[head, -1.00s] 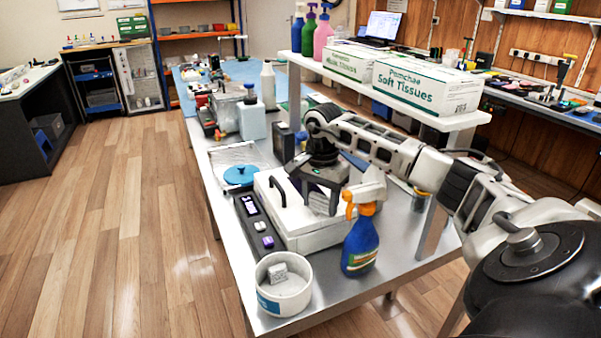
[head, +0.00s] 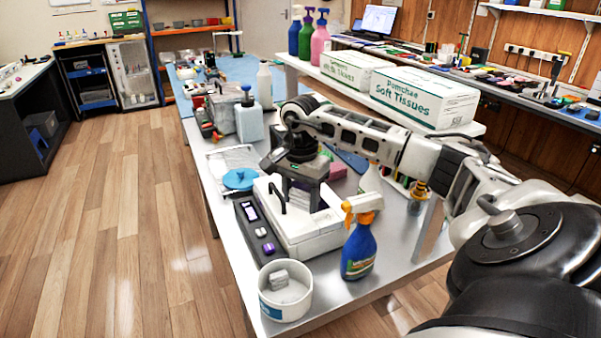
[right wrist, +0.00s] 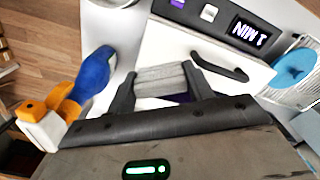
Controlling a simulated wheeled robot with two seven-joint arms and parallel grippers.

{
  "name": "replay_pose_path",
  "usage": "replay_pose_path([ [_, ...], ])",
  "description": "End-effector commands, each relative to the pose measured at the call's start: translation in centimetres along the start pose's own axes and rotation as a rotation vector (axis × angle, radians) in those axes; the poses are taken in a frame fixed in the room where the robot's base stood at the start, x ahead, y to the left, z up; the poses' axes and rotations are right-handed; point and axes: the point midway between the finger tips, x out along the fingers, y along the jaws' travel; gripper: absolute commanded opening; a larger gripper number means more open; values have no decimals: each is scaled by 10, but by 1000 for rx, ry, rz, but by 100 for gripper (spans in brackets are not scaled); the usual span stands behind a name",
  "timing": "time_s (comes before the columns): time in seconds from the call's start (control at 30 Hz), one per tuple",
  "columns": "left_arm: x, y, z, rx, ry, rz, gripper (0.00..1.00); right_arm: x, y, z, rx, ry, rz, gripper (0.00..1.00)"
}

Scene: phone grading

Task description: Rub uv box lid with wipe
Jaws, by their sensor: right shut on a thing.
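The UV box (head: 300,240) is a white case on the metal table. Its lid (head: 325,222) is shut and has a black handle, which also shows in the right wrist view (right wrist: 218,68). A dark control panel (head: 257,230) runs along its left side. My right gripper (head: 302,205) points down over the lid, close to the handle. It is shut on a grey-white folded wipe (right wrist: 160,78), which lies at the lid surface between the fingers. In the head view the gripper mostly hides the wipe; whether it touches the lid is hard to tell. My left gripper is not in view.
A blue spray bottle (head: 358,250) with an orange trigger stands right of the box. A white round tub (head: 285,303) with a grey block inside stands in front. A blue round lid (head: 239,179) lies behind left. A shelf with tissue boxes (head: 424,97) overhangs the right side.

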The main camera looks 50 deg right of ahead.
Motion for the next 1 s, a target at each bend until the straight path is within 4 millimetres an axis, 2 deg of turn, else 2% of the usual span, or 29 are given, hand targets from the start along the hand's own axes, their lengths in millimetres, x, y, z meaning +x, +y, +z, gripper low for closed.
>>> replay_pose_path([
  [0.03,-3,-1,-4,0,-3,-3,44,-9,1,-1,2,1,0,33],
  [0.33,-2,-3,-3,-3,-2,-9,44,-30,6,-5,11,1,-1,33],
  [0.77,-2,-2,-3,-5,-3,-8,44,-31,6,-1,-2,-1,0,33],
  [0.87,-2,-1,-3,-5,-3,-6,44,-30,0,15,-78,-7,0,33],
  [0.97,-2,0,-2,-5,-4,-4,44,-28,-9,48,-230,-16,-1,33],
  [1.0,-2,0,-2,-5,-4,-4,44,-27,-13,65,-313,-20,-3,33],
])
